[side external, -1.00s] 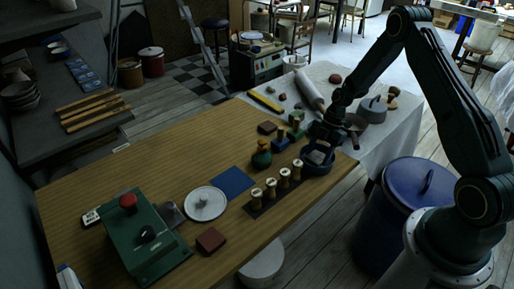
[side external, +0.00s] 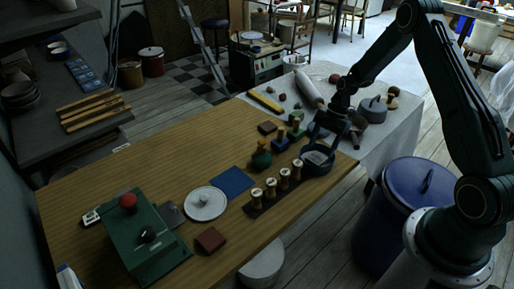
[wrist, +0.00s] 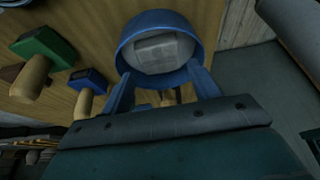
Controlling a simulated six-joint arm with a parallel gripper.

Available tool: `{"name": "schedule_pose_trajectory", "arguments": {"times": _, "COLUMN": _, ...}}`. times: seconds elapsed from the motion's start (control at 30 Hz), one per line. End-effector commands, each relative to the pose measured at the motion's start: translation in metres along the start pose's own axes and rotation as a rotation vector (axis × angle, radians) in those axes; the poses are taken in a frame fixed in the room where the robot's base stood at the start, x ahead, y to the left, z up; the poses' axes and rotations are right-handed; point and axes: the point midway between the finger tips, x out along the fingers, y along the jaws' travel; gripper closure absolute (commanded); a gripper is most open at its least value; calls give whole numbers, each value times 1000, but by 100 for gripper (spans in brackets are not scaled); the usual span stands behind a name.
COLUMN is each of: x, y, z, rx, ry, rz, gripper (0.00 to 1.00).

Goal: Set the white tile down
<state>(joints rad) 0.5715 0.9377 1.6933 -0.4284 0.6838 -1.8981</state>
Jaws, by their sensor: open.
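The white tile (wrist: 158,50) lies inside a blue bowl (wrist: 126,52), seen in the wrist view. The bowl (side external: 318,171) stands near the right end of the wooden table in the side view, where the tile is dim and small. My gripper (wrist: 164,82) is open, its two blue fingers apart with nothing between them. In the side view my gripper (side external: 322,136) is just above the bowl and partly hides its far side.
A white disc (side external: 205,204) and a blue square (side external: 232,182) lie further left.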

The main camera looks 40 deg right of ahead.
Motion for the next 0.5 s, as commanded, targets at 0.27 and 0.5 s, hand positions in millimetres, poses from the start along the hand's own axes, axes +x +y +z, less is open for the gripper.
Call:
{"name": "schedule_pose_trajectory", "arguments": {"times": 0.27, "x": -48, "y": 1, "z": 1, "rx": 1, "ry": -2, "rz": 5, "gripper": 39}}
{"name": "schedule_pose_trajectory", "arguments": {"times": 0.5, "x": -75, "y": 1, "z": 0, "rx": 1, "ry": -1, "rz": 3, "gripper": 39}}
